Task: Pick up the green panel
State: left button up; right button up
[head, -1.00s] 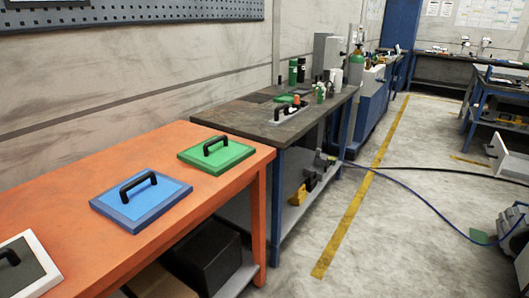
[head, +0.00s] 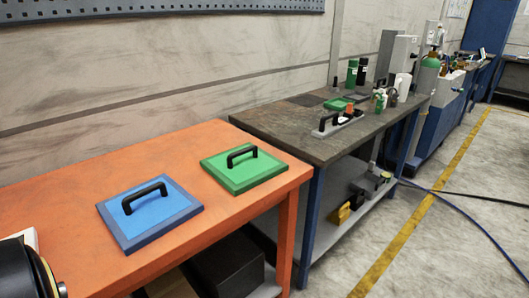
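The green panel (head: 244,172) lies flat near the right end of the orange table (head: 80,165). It is a flat square with a black arched handle (head: 241,155) on top. Nothing touches it. In the head view no gripper fingers show. A dark rounded part of my arm (head: 28,272) is at the bottom left corner, well apart from the green panel.
A blue panel (head: 150,211) with a black handle lies left of the green panel. A white-edged thing (head: 28,238) shows partly behind my arm. A dark workbench (head: 300,127) with bottles and tools stands to the right. Floor is open at the right.

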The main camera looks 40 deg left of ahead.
aim_at(243, 159)
jog(key=i, duration=0.5)
jog(key=u, duration=0.7)
